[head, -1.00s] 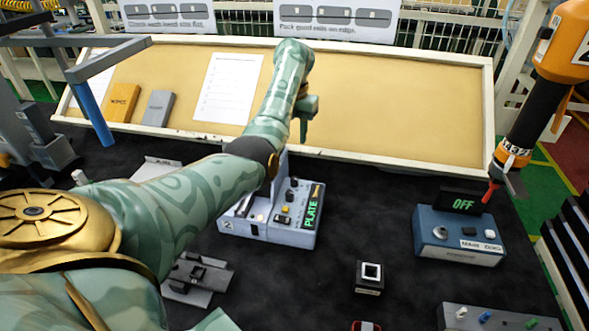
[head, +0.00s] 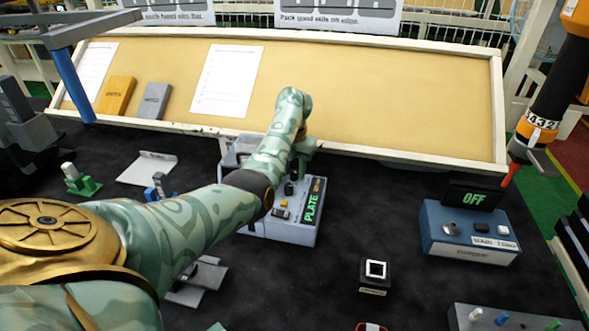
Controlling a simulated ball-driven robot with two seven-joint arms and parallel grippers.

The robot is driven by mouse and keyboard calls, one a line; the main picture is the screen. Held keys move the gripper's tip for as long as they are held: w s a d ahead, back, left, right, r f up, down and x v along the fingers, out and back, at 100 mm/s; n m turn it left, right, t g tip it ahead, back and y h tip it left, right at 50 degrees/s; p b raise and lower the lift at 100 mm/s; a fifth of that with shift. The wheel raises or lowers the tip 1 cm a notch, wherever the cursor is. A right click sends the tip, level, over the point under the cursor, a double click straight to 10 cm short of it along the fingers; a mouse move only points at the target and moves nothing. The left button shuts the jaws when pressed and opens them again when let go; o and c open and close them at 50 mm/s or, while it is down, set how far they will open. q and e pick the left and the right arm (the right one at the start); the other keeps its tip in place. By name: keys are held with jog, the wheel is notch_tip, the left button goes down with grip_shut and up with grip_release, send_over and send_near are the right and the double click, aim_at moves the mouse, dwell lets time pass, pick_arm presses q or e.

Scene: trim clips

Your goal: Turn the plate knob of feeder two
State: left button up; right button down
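A pale grey control box with a green "PLATE" display (head: 314,200) stands at the middle of the dark bench. A small black knob (head: 289,188) and a yellow button show on its top. My green patterned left arm reaches in from the left and covers the box's left part. My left gripper (head: 297,168) points down just above the back of the box, close to the knob. Its fingers are mostly hidden, so I cannot tell whether they touch anything. No "two" marking is readable on the box. My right gripper is out of view.
A blue box (head: 470,254) with an "OFF" display stands to the right. A small black button block (head: 374,276) sits in front. A tan board (head: 400,100) spans the back, and an orange-black tool (head: 545,110) hangs at right. Bench between the boxes is clear.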

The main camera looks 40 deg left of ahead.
pick_arm(q)
jog(key=shift+c, duration=0.3)
grip_shut()
jog(key=shift+d+r+m+p, duration=0.1)
jog(key=shift+r+m+p, duration=0.15)
jog(key=shift+m+p, duration=0.2)
jog(key=shift+r+m+p, duration=0.1)
jog(key=shift+m+p, duration=0.4)
jog(key=shift+m, duration=0.15)
jog(key=shift+m+p, duration=0.3)
jog(key=shift+m, duration=0.3)
jog(key=shift+f+m, duration=0.3)
jog(key=shift+m, duration=0.3)
jog(key=shift+o, duration=0.3)
grip_release()
